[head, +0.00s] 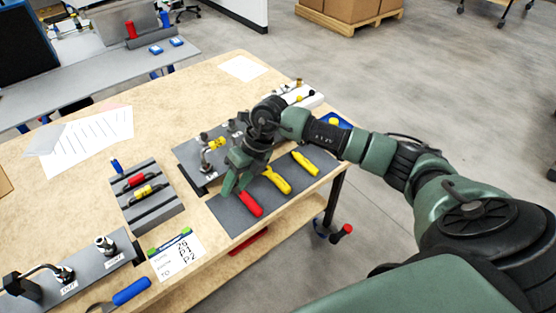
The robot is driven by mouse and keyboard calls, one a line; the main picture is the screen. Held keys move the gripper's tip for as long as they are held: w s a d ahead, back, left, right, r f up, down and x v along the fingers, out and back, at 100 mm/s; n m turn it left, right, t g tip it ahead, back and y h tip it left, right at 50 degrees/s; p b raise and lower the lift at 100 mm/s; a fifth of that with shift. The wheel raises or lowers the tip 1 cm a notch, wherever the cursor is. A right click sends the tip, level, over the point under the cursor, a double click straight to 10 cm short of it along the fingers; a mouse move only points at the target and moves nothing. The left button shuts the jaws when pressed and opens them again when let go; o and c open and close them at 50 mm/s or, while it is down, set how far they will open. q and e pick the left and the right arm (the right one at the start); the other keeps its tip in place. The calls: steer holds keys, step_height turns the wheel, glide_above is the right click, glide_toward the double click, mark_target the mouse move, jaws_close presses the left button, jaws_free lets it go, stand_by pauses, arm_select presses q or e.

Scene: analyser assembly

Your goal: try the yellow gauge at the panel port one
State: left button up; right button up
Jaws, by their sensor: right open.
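A yellow gauge-like cylinder (143,191) lies in a grey slotted rack (160,217), next to a red one (135,180). A second small yellow piece (217,143) sits by metal fittings on a dark panel (188,154); I cannot tell which yellow piece is the gauge. Port one cannot be picked out; my right arm hides part of the panel. My right gripper (231,184) is open, green-fingered, pointing down near the panel's front edge and the tool mat. It appears empty. My left gripper is not in view.
A dark mat (229,216) holds a red-handled tool (250,204) and yellow-handled tools (276,180). A printed card (177,254), a blue-handled tool (132,291) and a grey block with labelled fittings (90,270) lie at the front left. The table middle behind the rack is clear.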

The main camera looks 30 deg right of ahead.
mark_target(278, 178)
steer(key=d+h, duration=0.1)
steer(key=d, duration=0.3)
steer(key=d+h, duration=0.2)
steer(key=d, duration=0.2)
steer(key=d+r+g+h, duration=0.1)
steer(key=d+h, duration=0.1)
steer(key=d, duration=0.3)
steer(key=shift+s+m, duration=0.1)
steer(key=shift+m, duration=0.3)
steer(key=shift+d, duration=0.15)
steer(key=shift+f+b, duration=2.3)
steer(key=shift+f, duration=0.95)
jaws_close()
steer(key=shift+s+r+p, duration=0.25)
steer(key=shift+r+p, duration=0.55)
steer(key=shift+r, duration=0.25)
steer(key=shift+s+r+p, duration=0.3)
steer(key=shift+r+p, duration=0.55)
steer(key=shift+r, duration=0.15)
steer(key=shift+s+r+p, duration=0.25)
steer(key=shift+r+p, duration=0.55)
steer(key=shift+r, duration=0.25)
